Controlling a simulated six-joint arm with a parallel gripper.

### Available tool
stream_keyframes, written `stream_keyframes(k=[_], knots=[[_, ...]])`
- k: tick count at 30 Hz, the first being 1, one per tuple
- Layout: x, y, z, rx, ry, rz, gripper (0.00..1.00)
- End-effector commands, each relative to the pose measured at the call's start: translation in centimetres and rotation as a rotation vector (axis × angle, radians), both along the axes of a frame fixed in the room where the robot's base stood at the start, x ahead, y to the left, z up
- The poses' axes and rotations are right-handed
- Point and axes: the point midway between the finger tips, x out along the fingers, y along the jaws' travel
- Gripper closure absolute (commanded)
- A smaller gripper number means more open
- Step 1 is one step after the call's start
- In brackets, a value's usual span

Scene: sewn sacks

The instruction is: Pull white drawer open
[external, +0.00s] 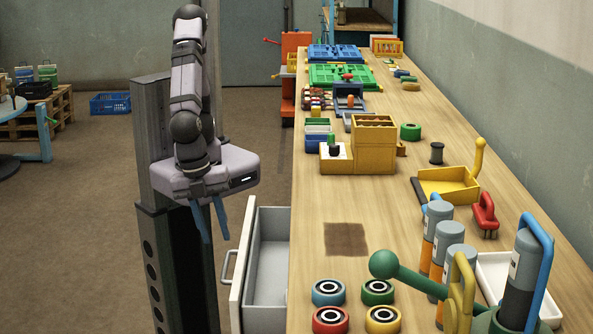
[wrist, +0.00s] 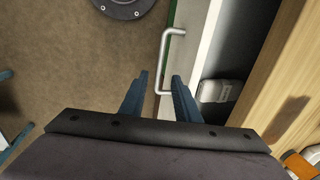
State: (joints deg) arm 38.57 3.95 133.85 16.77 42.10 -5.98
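The white drawer (external: 243,262) stands pulled out from the left side of the wooden workbench, with its grey inside showing. Its pale bar handle (external: 228,266) is on the outer face. My gripper (external: 208,235) points down with its two blue fingers apart, above and a little left of the handle in the external view. In the wrist view the handle (wrist: 162,60) shows between and beyond the open fingers (wrist: 159,76), next to the drawer front (wrist: 190,58). Nothing is held. I cannot tell whether a finger touches the handle.
A small grey object (wrist: 215,91) shows inside the drawer in the wrist view. The workbench (external: 330,205) carries tape rolls, a yellow block holder (external: 373,148), trays and bottles. The floor (external: 70,220) left of my arm is clear nearby.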

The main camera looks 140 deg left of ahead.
Motion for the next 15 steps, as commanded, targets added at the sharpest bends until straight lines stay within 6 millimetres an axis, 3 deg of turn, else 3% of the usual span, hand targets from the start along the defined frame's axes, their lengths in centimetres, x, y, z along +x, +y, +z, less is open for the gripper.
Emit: stream_keyframes(k=[7, 15], knots=[[-1.5, 0.7, -2.3, 0.085, 0.104, -0.012, 0.71], [2.2, -2.7, -4.7, 0.152, 0.177, 0.004, 0.71]])
